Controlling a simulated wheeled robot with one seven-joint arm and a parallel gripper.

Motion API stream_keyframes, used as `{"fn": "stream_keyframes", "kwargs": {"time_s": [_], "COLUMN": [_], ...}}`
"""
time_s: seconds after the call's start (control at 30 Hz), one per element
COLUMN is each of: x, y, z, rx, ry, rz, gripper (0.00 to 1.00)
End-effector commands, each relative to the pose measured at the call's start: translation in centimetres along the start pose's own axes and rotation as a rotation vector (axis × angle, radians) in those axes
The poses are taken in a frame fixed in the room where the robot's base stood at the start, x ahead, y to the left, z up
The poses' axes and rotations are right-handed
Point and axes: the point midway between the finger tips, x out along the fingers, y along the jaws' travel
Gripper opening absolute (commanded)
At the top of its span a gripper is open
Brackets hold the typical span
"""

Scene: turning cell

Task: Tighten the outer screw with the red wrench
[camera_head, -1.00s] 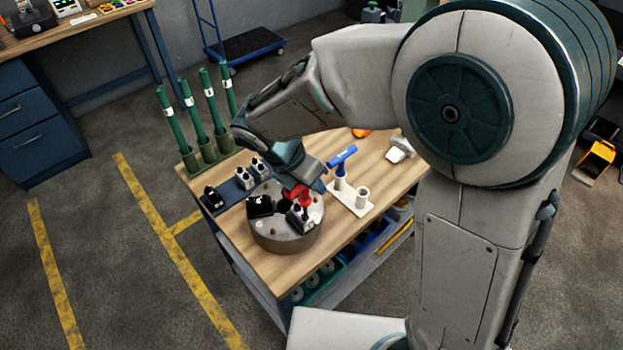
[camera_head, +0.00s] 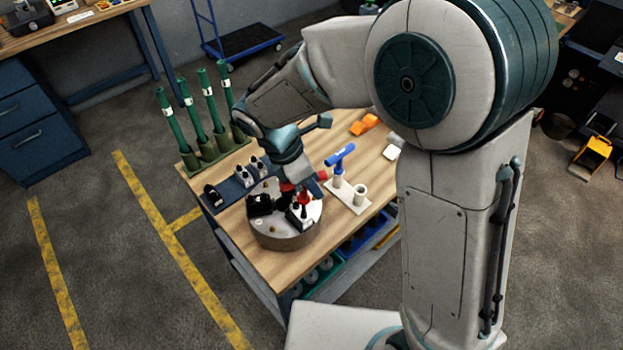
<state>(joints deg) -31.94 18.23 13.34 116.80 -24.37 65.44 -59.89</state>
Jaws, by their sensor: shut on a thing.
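The red wrench (camera_head: 304,197) stands about upright, its shaft down at the right-hand black jaw (camera_head: 298,222) on the round metal chuck (camera_head: 285,241). Red ends of its crossbar show on both sides of my gripper (camera_head: 303,184). My gripper is shut on the wrench's handle from above, and its fingers partly cover it. The outer screw is hidden under the wrench, so I cannot tell how the tip sits in it. A second black jaw (camera_head: 259,205) is at the chuck's left.
A blue T-handled wrench (camera_head: 340,160) stands in a white holder (camera_head: 345,196) beside an empty socket. Several green rods (camera_head: 188,118) stand at the bench's back left. A dark blue strip (camera_head: 231,194) holds small jaw blocks. Orange pieces (camera_head: 364,125) lie at the back right.

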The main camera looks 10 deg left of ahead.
Motion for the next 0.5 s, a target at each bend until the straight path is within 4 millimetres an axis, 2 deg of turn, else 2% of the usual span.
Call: {"fn": "stream_keyframes", "kwargs": {"time_s": [0.3, 0.5], "x": [-0.05, -0.09], "y": [-0.03, -0.34], "z": [0.03, -0.08], "rx": [0.030, 0.195], "ry": [0.006, 0.042], "rz": [-0.011, -0.080], "gripper": [0.00, 0.00]}}
